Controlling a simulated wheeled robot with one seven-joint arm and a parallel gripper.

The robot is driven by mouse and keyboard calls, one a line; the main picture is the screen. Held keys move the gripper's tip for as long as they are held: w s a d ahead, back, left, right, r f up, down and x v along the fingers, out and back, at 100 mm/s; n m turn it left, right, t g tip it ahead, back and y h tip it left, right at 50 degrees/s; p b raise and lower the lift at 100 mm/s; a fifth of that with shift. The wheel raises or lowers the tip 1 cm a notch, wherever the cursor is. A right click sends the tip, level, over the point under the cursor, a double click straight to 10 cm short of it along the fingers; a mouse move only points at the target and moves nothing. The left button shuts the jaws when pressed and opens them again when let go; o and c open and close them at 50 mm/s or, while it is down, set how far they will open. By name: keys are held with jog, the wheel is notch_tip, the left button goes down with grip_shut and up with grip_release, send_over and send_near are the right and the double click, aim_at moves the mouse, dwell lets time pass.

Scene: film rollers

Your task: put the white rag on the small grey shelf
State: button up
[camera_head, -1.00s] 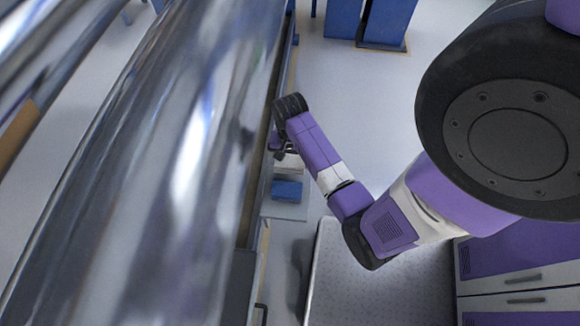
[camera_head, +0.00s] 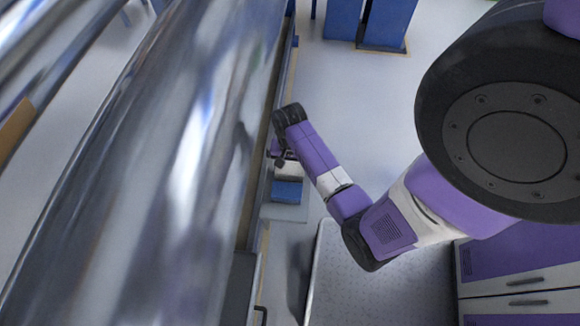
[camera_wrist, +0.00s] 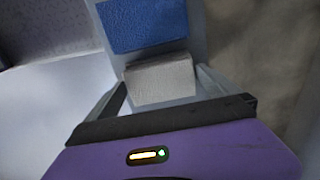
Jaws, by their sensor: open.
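The white rag (camera_wrist: 160,82) is a folded, pale block lying on the small grey shelf (camera_wrist: 198,28), near its end. It shows partly in the head view (camera_head: 288,171), close under my gripper (camera_head: 279,158). In the wrist view my gripper (camera_wrist: 161,84) is open, with one finger on each side of the rag. I cannot tell whether either finger touches it. The shelf also shows in the head view (camera_head: 285,213), beside the long machine.
A blue folded cloth or block (camera_wrist: 142,22) lies on the shelf beside the white rag. A large shiny film roller (camera_head: 150,170) fills the left of the head view. Blue cabinets (camera_head: 385,22) stand far back.

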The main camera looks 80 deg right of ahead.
notch_tip(320, 180, up, 11)
jog(key=p, duration=0.2)
jog(key=n+t+h, duration=0.2)
jog(key=n+h, duration=0.1)
jog(key=n, duration=0.2)
send_over(287, 184)
notch_tip(287, 184, down, 2)
jog(key=shift+d+f, duration=0.1)
jog(key=shift+f, duration=0.1)
jog(key=s+a+r+n+t+y, duration=0.1)
jog(key=s+a+r+n+t, duration=0.1)
jog(key=a+r+n+t, duration=0.4)
jog(key=s+a+r+n+t+y, duration=0.2)
jog(key=a+r+n+t, duration=0.4)
jog(key=a+r, duration=0.9)
notch_tip(287, 184, up, 5)
jog(key=shift+s+a+f+t, duration=0.1)
jog(key=shift+s+a+t, duration=0.25)
jog(key=shift+s+t, duration=0.2)
